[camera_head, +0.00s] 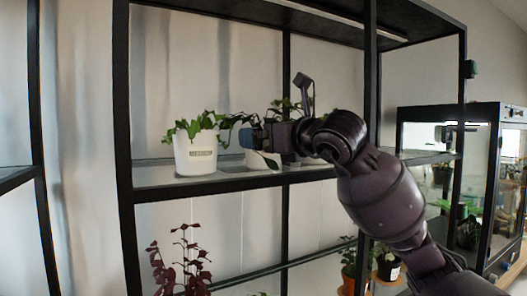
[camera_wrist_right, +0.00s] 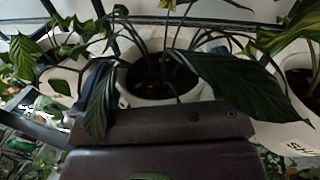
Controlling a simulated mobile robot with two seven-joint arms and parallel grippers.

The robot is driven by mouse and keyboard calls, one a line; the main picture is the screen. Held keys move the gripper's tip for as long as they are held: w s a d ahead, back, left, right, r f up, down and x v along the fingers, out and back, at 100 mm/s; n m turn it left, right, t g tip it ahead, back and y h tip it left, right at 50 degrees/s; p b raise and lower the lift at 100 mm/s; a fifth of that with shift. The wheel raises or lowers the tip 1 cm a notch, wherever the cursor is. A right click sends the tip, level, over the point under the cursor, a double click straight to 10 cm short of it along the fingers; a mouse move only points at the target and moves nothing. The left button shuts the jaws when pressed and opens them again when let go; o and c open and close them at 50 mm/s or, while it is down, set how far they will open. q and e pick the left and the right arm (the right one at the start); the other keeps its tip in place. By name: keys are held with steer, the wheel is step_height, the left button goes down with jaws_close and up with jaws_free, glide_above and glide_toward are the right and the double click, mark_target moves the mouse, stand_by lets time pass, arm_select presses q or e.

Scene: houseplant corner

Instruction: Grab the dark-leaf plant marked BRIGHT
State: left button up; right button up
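A plant with long dark green leaves (camera_wrist_right: 235,80) stands in a white pot (camera_wrist_right: 150,95) at the middle of the right wrist view. No label on this pot can be seen. In the head view, a white pot (camera_head: 259,160) on the upper shelf is partly hidden behind my right gripper (camera_head: 262,139), with dark leaves around it. My right gripper is close to this plant, and a dark part of the gripper covers the pot's lower front in the wrist view. My left gripper is not in view.
A light green plant in a labelled white pot (camera_head: 195,155) stands left on the black-framed shelf (camera_head: 150,184); its label is hard to read. Neighbouring pots flank the dark plant closely. A dark red plant (camera_head: 182,262) is below. A glass cabinet (camera_head: 497,165) stands right.

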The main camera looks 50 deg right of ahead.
steer(key=c, duration=0.8)
steer(key=shift+o, duration=0.2)
